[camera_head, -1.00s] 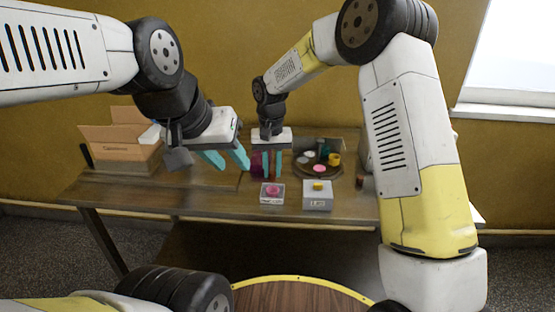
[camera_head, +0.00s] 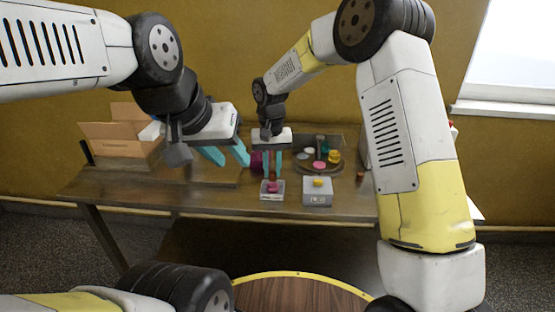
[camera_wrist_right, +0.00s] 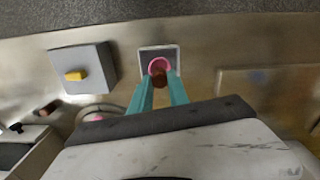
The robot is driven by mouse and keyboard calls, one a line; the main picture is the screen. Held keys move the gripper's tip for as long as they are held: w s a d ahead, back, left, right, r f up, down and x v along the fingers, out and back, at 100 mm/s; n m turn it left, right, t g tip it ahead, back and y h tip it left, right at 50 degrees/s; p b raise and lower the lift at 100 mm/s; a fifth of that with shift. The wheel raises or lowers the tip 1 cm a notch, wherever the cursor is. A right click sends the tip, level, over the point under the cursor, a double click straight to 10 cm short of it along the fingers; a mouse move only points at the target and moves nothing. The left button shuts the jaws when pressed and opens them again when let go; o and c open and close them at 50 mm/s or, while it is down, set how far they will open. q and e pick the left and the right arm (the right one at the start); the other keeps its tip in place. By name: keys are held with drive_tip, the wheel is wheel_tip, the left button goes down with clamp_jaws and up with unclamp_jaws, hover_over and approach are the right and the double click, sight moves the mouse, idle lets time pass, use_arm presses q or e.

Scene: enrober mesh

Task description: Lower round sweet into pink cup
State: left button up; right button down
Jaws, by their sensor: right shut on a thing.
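The pink cup (camera_wrist_right: 156,63) sits in a light square tray (camera_wrist_right: 146,50), seen in the right wrist view; it also shows in the head view (camera_head: 273,189). My right gripper (camera_wrist_right: 160,84) is shut on a brown round sweet (camera_wrist_right: 159,81), its teal fingers on either side. In the wrist view the sweet overlaps the near part of the cup's opening; I cannot tell whether it touches the cup. In the head view my right gripper (camera_head: 272,177) points straight down over the cup. My left gripper (camera_head: 228,156) is open and empty, raised above the table further left.
A grey box with a yellow piece (camera_head: 318,183) on top stands just right of the cup's tray. A round dark plate (camera_head: 320,168) with several coloured items lies behind it. A cardboard box (camera_head: 118,135) stands at the table's left. The table's front left is clear.

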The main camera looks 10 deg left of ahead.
sight(272, 172)
drive_tip(key=shift+f, duration=1.95)
idle(0.6)
drive_tip(key=c, duration=1.2)
unclamp_jaws()
drive_tip(key=shift+o, duration=0.2)
drive_tip(key=r, duration=0.8)
drive_tip(key=shift+d+r, duration=0.3)
drive_tip(key=shift+r, duration=0.05)
drive_tip(key=s+d+r+t+y, duration=0.1)
drive_tip(key=s+d+r, duration=0.1)
drive_tip(key=d+r, duration=0.3)
drive_tip(key=s+d+r+t, duration=0.1)
drive_tip(key=s+d+r, duration=0.2)
drive_tip(key=d+r, duration=0.15)
drive_tip(key=s+d+r+t, duration=0.2)
drive_tip(key=s+d, duration=0.5)
drive_tip(key=s, duration=0.2)
drive_tip(key=s+d+r+m+t+y, duration=0.1)
drive_tip(key=s+d+r+t, duration=0.1)
drive_tip(key=s+d, duration=0.4)
drive_tip(key=s+r, duration=0.1)
drive_tip(key=s, duration=0.3)
drive_tip(key=shift+s+d+m, duration=0.3)
drive_tip(key=shift+d, duration=0.05)
